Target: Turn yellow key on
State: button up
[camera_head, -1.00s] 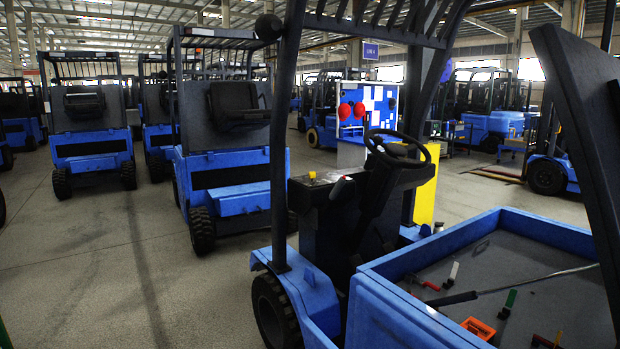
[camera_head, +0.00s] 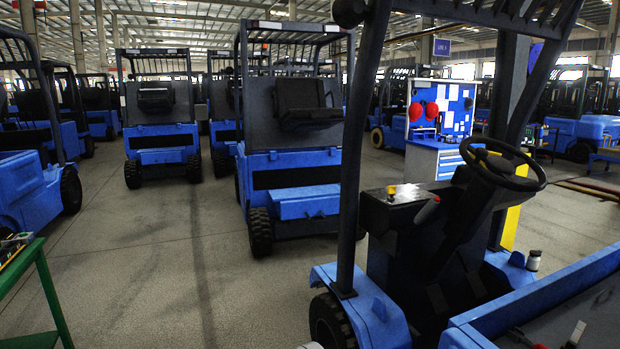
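A small yellow key (camera_head: 391,189) sits on top of the black dashboard console (camera_head: 410,212) of the nearest blue forklift, left of its steering wheel (camera_head: 502,164).
The forklift's dark upright post (camera_head: 357,150) rises just left of the console. A blue tray (camera_head: 540,300) fills the lower right. A green-framed table (camera_head: 25,280) stands at lower left. Grey floor (camera_head: 170,260) is open between it and the forklift.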

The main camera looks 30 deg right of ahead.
aim_at(391, 190)
jog(key=u, duration=0.2)
jog(key=i, duration=1.65)
jog(key=z, duration=0.7)
jog(key=i, duration=0.85)
jog(key=z, duration=0.8)
